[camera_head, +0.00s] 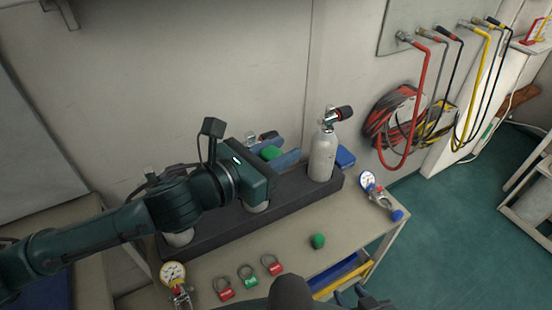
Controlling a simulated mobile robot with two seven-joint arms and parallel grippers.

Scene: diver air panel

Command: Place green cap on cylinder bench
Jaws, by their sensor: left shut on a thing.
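My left gripper (277,153) reaches in from the left over the cylinder rack. Its two blue-grey fingers are shut on a green cap (271,153), which shows between them. The cap is held above the back part of the bench (348,226). A second green cap (318,240) sits on the bench top, in front of the rack. My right gripper (364,296) shows only in part at the bottom edge, in front of the bench; its opening is unclear.
The dark rack (290,205) holds a grey cylinder (322,157) at its right end; my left arm hides much of the others. Gauges (173,274) (368,180) and red and green tags (247,276) lie on the bench. Hoses (418,95) hang on the right wall.

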